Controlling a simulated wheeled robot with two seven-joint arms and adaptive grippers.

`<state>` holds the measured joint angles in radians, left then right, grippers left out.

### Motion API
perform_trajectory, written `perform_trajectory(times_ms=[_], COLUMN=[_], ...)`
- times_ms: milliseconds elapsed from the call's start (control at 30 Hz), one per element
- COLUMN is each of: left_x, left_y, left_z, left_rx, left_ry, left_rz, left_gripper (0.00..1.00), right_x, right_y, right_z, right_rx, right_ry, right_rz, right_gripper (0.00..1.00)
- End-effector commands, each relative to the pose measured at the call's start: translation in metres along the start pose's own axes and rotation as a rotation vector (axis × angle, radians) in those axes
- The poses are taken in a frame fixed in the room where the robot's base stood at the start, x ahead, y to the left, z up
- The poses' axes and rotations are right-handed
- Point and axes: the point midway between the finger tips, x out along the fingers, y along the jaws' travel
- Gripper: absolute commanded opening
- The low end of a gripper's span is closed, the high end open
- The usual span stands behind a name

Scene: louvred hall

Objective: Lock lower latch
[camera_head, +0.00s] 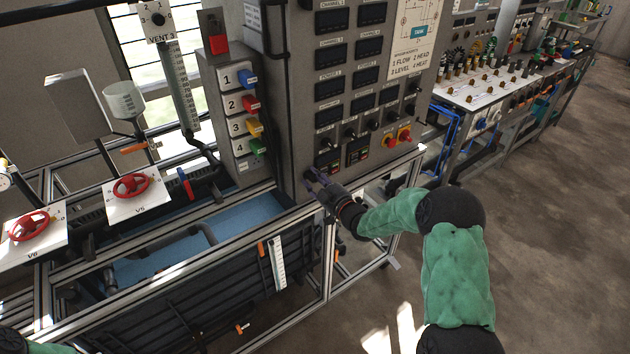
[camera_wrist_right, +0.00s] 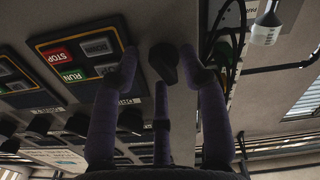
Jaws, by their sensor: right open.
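A dark knob-like latch (camera_wrist_right: 164,60) sits on the grey cabinet face near its edge in the right wrist view. It lies between the fingertips of my right gripper (camera_head: 317,178), and I cannot tell if they touch it. The right gripper's purple fingers are spread open and hold nothing; they also show in the wrist view (camera_wrist_right: 162,76). In the head view the gripper is at the lower left corner of the grey control cabinet (camera_head: 284,100), and the latch there is hidden or too small to tell. My left gripper is out of view; only a bit of green arm shows at lower left.
A panel with STOP and RUN buttons (camera_wrist_right: 82,62) is beside the latch in the wrist view. An aluminium frame rail (camera_head: 245,224) runs below the cabinet. Red valve wheels (camera_head: 132,187) stand at left. A workbench (camera_head: 485,88) stands at right, with open floor in front.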

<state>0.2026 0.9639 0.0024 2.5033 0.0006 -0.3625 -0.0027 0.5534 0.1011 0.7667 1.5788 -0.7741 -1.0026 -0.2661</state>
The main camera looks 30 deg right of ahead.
Motion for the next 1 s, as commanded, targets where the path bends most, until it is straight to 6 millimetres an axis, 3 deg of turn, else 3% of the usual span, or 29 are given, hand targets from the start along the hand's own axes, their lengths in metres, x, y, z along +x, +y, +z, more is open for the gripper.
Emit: perform_trajectory(times_ms=[200,333,367,667,1000], left_x=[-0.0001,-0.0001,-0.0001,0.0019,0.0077], left_y=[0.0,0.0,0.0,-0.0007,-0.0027], left_z=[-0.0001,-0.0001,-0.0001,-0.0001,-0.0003], left_rx=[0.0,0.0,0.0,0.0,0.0], left_ry=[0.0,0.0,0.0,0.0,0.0], left_rz=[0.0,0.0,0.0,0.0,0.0], left_gripper=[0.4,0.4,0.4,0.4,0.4], right_x=[0.0,-0.0001,-0.0002,-0.0003,-0.0002], right_y=[-0.0001,-0.0001,-0.0001,-0.0005,-0.0007], right_z=[0.0001,0.0001,0.0002,0.001,0.0023], right_rx=[0.0,0.0,0.001,0.047,0.332], right_ry=[0.0,0.0,0.0,0.0,-0.001], right_rz=[0.0,0.0,0.0,-0.001,0.0], right_gripper=[0.41,0.04,0.0,0.0,0.0])
